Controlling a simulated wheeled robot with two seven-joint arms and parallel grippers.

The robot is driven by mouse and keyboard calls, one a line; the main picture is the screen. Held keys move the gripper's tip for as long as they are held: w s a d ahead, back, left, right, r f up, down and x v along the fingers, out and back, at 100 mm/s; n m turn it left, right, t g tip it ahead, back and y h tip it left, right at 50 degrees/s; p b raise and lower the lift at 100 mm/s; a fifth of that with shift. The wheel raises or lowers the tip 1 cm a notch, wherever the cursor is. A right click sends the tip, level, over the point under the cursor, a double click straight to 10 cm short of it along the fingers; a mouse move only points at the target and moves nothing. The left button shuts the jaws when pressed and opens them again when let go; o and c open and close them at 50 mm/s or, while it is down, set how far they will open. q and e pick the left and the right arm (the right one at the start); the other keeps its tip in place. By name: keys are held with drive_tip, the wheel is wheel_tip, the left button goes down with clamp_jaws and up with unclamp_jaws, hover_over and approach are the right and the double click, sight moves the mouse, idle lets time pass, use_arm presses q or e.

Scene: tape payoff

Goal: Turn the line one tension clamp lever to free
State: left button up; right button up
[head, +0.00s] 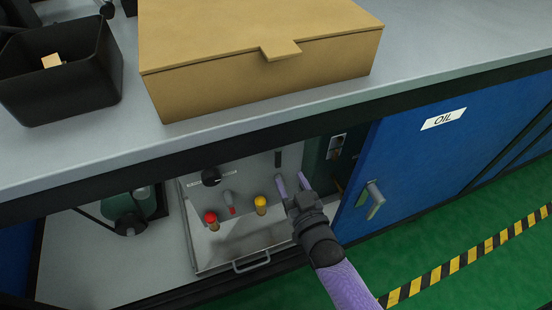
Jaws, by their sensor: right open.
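A light grey panel (242,222) sits in the open bay under the counter. It carries a black knob (211,177) beside a white label strip, a small grey lever with a red part (229,198), a red-topped knob (211,217) and a yellow-topped knob (261,202). A dark upright piece (278,158) shows higher on the right. I cannot tell which of these is the line one tension clamp lever; no label is readable. My right gripper (291,182) is open at the panel's right side, right of the yellow-topped knob, with nothing visible between its fingers. My left gripper is not in view.
A cardboard box (240,83) and a black bin (70,88) stand on the grey counter (60,158) above. A blue door (418,165) marked OIL with a handle (375,199) is on the right. A wire handle (252,263) is on the panel's front. Green floor is clear.

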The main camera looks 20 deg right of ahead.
sight(279, 159)
drive_tip(key=w+b, duration=0.1)
drive_tip(key=w, duration=0.2)
drive_tip(key=w+b, duration=0.1)
drive_tip(key=w, duration=0.1)
drive_tip(key=shift+w+a+f+b, duration=0.1)
drive_tip(key=shift+w+f+b, duration=0.15)
drive_tip(key=shift+f+b, duration=0.1)
drive_tip(key=shift+w+r, duration=0.2)
drive_tip(key=shift+w, duration=0.3)
drive_tip(key=shift+r, duration=0.1)
drive_tip(key=shift+c, duration=0.5)
drive_tip(key=c, duration=0.5)
clamp_jaws()
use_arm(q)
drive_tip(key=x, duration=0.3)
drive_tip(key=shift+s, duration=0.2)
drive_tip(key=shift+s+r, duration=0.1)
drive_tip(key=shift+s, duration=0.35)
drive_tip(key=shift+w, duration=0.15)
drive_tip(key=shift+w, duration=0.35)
